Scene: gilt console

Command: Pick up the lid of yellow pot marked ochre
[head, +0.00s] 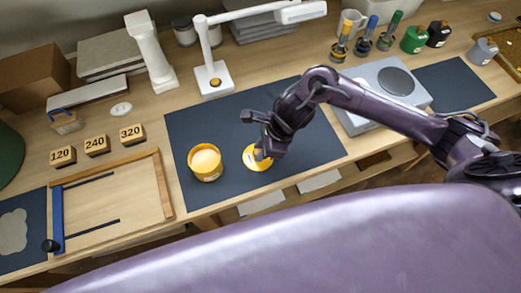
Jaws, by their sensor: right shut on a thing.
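The yellow pot (205,164) stands upright and uncovered on the dark mat, with pale cream contents showing and a small label on its side. Its round yellow lid (252,164) is to the right of the pot, apart from it. My right gripper (260,149) comes in from the right and is shut on the lid, its dark fingers covering part of it. I cannot tell how far the lid is above the mat. My left gripper is not in view.
The dark mat (185,126) has free room around the pot. A white lamp (215,77) and a column (150,50) stand behind. Blocks marked 120 (63,156), 240 (97,146) and 320 (132,134) sit left.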

